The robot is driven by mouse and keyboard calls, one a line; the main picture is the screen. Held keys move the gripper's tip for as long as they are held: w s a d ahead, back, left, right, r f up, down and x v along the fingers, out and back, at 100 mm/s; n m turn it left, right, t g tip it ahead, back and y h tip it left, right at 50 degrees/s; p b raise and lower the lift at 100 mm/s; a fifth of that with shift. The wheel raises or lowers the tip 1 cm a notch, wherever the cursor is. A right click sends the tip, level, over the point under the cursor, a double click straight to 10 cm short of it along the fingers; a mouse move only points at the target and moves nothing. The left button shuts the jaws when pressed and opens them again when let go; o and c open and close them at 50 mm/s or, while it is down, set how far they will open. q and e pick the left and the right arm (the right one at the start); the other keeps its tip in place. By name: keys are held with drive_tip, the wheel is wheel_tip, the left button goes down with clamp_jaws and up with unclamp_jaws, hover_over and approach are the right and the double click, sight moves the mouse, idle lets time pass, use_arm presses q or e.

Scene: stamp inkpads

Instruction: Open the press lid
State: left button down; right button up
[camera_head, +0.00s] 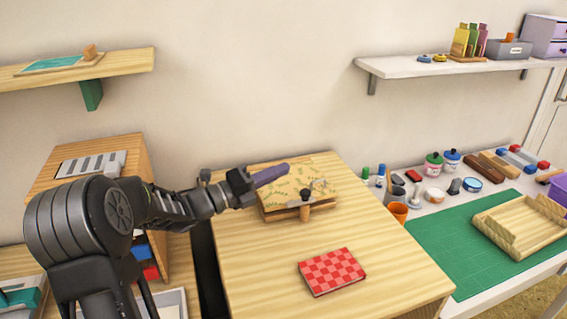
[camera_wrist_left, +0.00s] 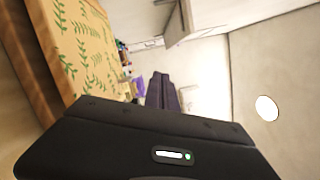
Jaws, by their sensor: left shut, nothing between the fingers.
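The press is a low wooden box on the table, and its pale lid (camera_head: 318,181) with a green leaf pattern lies over the base. A dark knob (camera_head: 305,194) and a small wooden tab (camera_head: 305,213) show at its front edge. My left gripper (camera_head: 287,168) is shut and empty, its purple fingers over the left part of the lid in the head view. I cannot tell whether they touch it. In the left wrist view the leaf-patterned lid (camera_wrist_left: 75,45) fills the upper left, and the gripper's dark purple fingers (camera_wrist_left: 162,92) point away beside it. My right gripper is not in view.
A red checkered booklet (camera_head: 332,271) lies in front of the press on the wooden table (camera_head: 250,280). To the right are an orange cup (camera_head: 398,211), a green mat (camera_head: 455,245) and a wooden tray (camera_head: 520,225). A wooden cabinet (camera_head: 150,165) stands at the left.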

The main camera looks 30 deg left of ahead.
use_arm(q)
drive_tip(key=p+x, duration=0.2)
drive_tip(key=x, duration=0.6)
drive_tip(key=shift+r, duration=0.1)
drive_tip(key=w, duration=0.1)
drive_tip(key=w+a+r+p, duration=0.1)
drive_tip(key=w+a+p, duration=0.1)
drive_tip(key=shift+w+a+r, duration=0.1)
drive_tip(key=shift+a+r, duration=0.1)
drive_tip(key=shift+r, duration=0.05)
idle(1.0)
drive_tip(key=r+b+v, duration=0.1)
drive_tip(key=b+v, duration=0.1)
drive_tip(key=v, duration=0.5)
drive_tip(key=shift+s+f, duration=0.45)
drive_tip(key=shift+f, duration=0.05)
drive_tip(key=shift+a, duration=0.15)
